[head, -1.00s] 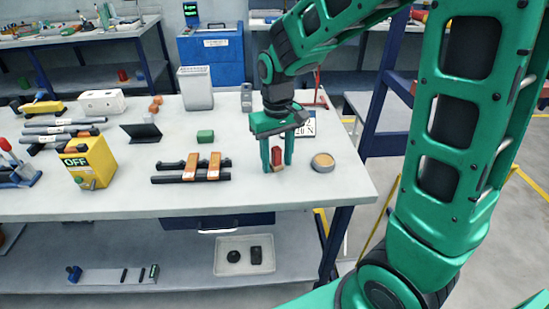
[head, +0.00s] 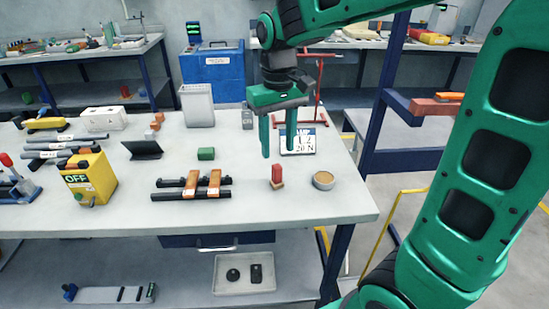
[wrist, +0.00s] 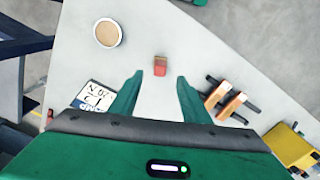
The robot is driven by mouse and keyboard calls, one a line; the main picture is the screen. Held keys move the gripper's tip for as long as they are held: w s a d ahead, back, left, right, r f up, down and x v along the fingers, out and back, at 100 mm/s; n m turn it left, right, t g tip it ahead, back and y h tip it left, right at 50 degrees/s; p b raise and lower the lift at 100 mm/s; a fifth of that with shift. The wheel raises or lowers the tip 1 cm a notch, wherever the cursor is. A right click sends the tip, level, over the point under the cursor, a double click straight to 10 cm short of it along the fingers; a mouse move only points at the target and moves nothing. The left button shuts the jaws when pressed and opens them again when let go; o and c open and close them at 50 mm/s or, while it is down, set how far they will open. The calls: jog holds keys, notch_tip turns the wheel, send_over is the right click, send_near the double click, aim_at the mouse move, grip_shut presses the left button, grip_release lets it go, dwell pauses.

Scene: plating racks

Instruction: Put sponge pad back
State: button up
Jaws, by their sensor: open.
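A small red block with a tan base (head: 277,175), which looks like the sponge pad, stands upright on the white table near its right front edge. It also shows in the wrist view (wrist: 160,66), just beyond the fingertips. A round dish with a tan inside (head: 323,180) is just right of it, apart from it; the wrist view also shows the dish (wrist: 108,33). My green gripper (head: 278,153) is open and empty above the table, higher than the block and behind it in the head view. Its two fingers show apart in the wrist view (wrist: 158,82).
The table around the block is clear.

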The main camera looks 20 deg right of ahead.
jog(key=shift+r, duration=0.7)
jog(key=s+d+f+m, duration=0.3)
jog(key=s+d, duration=0.5)
jog(key=s, duration=0.3)
jog(key=s+d+f+m, duration=0.3)
jog(key=s+d, duration=0.6)
jog(key=s, duration=0.3)
jog(key=shift+f+m, duration=0.25)
jog(key=shift+m, duration=0.35)
jog(key=shift+s, duration=0.1)
